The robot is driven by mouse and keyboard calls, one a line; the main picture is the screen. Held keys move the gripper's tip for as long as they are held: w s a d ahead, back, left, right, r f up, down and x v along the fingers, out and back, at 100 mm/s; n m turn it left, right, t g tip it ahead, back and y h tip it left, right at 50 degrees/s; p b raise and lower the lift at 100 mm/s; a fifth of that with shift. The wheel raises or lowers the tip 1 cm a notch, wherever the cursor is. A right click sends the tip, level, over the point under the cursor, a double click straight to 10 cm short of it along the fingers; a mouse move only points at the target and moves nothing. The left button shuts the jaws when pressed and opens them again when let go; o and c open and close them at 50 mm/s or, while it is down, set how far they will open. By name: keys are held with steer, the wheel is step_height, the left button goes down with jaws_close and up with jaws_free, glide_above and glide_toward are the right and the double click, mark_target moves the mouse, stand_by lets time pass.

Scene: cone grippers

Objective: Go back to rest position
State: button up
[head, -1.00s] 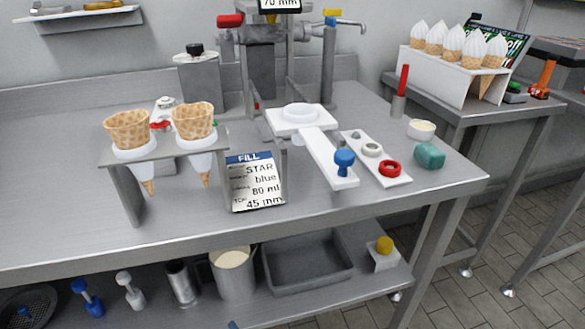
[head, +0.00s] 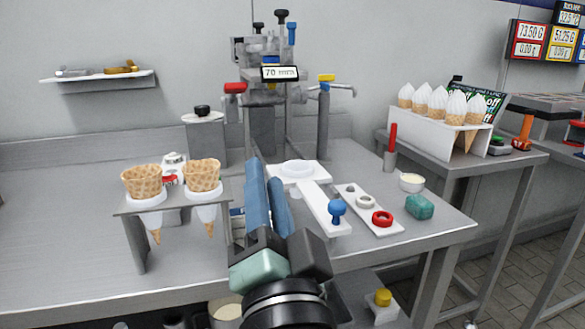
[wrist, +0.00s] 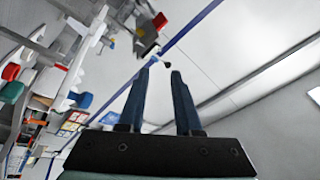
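My gripper (head: 268,190) is raised in front of the steel table (head: 75,225), its blue fingers pointing up. In the wrist view my gripper (wrist: 160,72) has its two fingers apart with nothing between them, so it is open and empty. Behind the fingers in the head view is a white slide plate (head: 322,207) with a blue knob (head: 337,210). The fingers and wrist hide most of the fill card.
Two waffle cones (head: 142,182) sit in a steel stand at left. The dispensing machine (head: 262,125) stands at the back. Filled cones (head: 457,108) stand on another table.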

steer(key=s+d+r+n+t+h, duration=0.1)
steer(key=s+r+n+t+h, duration=0.25)
steer(key=r, duration=0.55)
steer(key=s+d+r+n+t+h, duration=0.1)
steer(key=s+d+r+n+t, duration=0.15)
steer(key=s+r+n, duration=0.55)
step_height(320, 180, up, 31)
steer(key=w+m+p, duration=0.2)
steer(key=m+p, duration=0.1)
steer(key=p, duration=2.7)
steer(key=shift+a+r+y+p, duration=0.2)
steer(key=shift+a+y+p, duration=0.15)
steer(key=shift+a+p, duration=0.05)
